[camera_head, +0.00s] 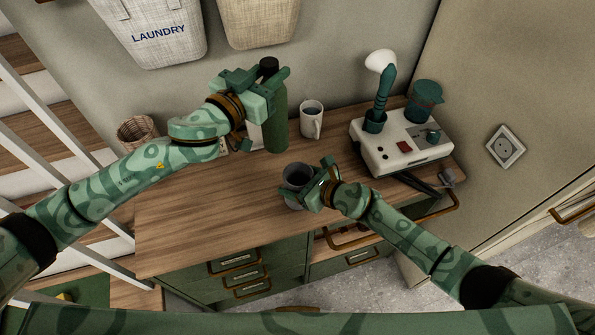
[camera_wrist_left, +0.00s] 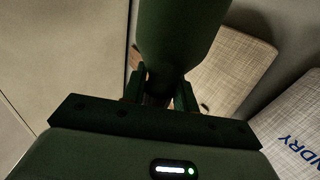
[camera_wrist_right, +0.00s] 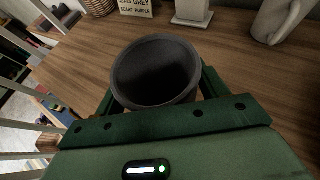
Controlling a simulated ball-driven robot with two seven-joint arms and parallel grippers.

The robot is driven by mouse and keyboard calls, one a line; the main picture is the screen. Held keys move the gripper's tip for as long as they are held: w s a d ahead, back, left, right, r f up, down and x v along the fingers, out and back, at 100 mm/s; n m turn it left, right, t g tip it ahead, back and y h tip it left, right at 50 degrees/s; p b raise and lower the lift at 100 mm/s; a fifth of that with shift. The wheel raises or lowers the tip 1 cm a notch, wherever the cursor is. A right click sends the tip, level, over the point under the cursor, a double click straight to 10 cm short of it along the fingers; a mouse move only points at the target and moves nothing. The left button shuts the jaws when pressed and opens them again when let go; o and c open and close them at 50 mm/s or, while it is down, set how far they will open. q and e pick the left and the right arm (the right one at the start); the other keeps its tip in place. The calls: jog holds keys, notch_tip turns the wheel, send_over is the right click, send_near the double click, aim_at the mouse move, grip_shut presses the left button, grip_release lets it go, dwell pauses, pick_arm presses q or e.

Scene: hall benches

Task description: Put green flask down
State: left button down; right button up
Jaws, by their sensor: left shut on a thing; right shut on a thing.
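The green flask (camera_head: 276,118) with a dark cap stands upright at the back of the wooden bench top (camera_head: 200,215). My left gripper (camera_head: 270,84) is shut on its upper part; the flask also shows in the left wrist view (camera_wrist_left: 180,35). I cannot tell whether its base touches the wood. My right gripper (camera_head: 318,190) is shut on a dark grey cup (camera_head: 297,174) over the middle of the bench. The cup's open mouth shows in the right wrist view (camera_wrist_right: 155,72).
A white mug (camera_head: 311,118) stands just right of the flask. A white machine (camera_head: 400,150) with green parts fills the bench's right end. A wicker basket (camera_head: 137,133) is at the back left. Clear wood lies left of the cup. Fabric laundry bags (camera_head: 155,30) hang above.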

pick_arm(q)
jog(key=s+d+r+m+g+h, duration=0.2)
jog(key=s+d+m+g+h, duration=0.1)
jog(key=s+d, duration=0.25)
notch_tip(320, 180, down, 18)
jog(key=shift+h, duration=0.3)
jog(key=shift+a+f, duration=0.1)
jog(key=shift+f, duration=0.1)
jog(key=c, duration=1.1)
grip_release()
jog(key=shift+f, duration=0.1)
